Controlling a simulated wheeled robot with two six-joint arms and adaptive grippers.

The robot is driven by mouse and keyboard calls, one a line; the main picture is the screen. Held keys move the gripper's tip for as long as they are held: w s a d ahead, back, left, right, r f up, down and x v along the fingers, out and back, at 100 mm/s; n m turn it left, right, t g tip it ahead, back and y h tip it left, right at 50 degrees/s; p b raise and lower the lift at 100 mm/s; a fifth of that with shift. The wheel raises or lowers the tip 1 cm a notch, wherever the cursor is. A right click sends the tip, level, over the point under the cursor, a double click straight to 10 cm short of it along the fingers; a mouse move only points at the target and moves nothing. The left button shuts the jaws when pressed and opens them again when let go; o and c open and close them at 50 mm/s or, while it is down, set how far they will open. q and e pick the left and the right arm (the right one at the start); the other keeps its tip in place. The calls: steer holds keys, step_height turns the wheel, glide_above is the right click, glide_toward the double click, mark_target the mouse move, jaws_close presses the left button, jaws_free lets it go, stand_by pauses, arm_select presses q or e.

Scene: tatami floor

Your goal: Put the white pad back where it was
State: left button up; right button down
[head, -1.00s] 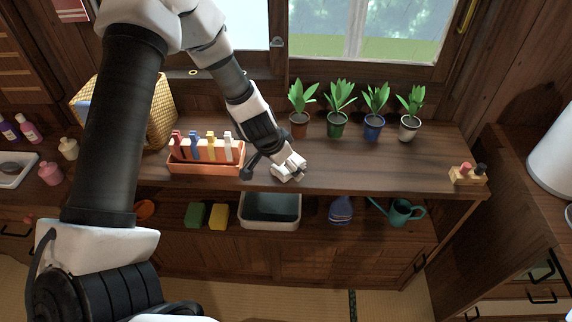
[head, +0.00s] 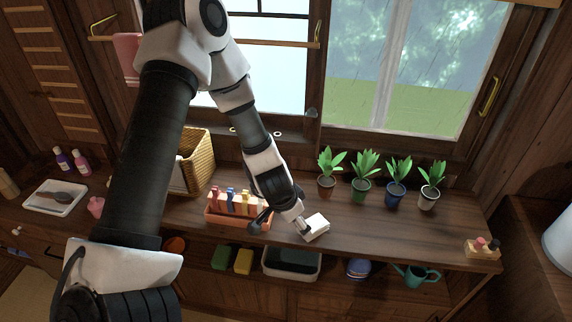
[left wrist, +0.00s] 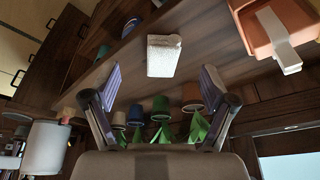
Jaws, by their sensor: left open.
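The white pad (head: 317,225) lies on the wooden counter near its front edge, right of the orange tray. In the left wrist view the pad (left wrist: 163,58) sits just beyond and between my fingertips, with a visible gap to both fingers. My left gripper (head: 299,229) is beside the pad's left side in the head view. It is open and empty in the left wrist view (left wrist: 161,84). My right gripper is not in view.
The orange tray (head: 238,221) with coloured clips stands left of my gripper. Several potted plants (head: 362,188) line the back by the window. The counter between pad and holder is clear.

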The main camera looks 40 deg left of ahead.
arm_select(q)
steer(key=s+d+f+n+g, duration=0.1)
steer(key=s+d+f, duration=0.2)
steer(key=s+f, duration=0.2)
steer(key=s+d+f+g+b, duration=0.1)
steer(key=s+d+f, duration=0.2)
steer(key=s+f, duration=0.2)
steer(key=s+d+f+n+g, duration=0.1)
steer(key=s+d+f, duration=0.2)
steer(key=s, duration=0.7)
step_height(320, 180, down, 2)
steer(key=shift+d+n+g, duration=0.25)
steer(key=shift+n+g, duration=0.05)
steer(key=shift+s, duration=0.15)
